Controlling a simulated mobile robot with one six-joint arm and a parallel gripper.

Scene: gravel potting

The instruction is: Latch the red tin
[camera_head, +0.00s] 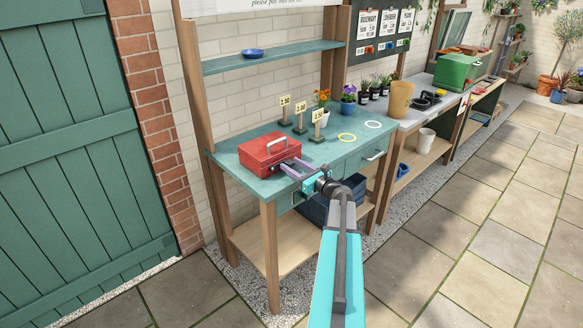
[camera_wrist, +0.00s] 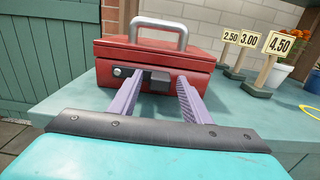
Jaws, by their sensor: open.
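The red tin (camera_head: 268,153) stands upright on the left end of the teal table (camera_head: 237,160), with its lid down and a grey carry handle on top. In the wrist view the tin (camera_wrist: 115,75) is straight ahead, with a grey latch (camera_wrist: 157,80) at the middle of its front and a small round lock to the left. I cannot tell whether the latch is fastened. My gripper (camera_wrist: 157,92) is open in front of the tin, its two purple fingers on either side of the latch. It also shows at the tin's front in the head view (camera_head: 289,164).
Price signs (camera_head: 300,117) stand right of the tin, with potted flowers (camera_head: 348,98) behind them. A yellow ring (camera_head: 347,137) and a white ring (camera_head: 373,124) lie farther right. A shelf with a blue dish (camera_head: 253,53) hangs above. The tabletop's front middle is clear.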

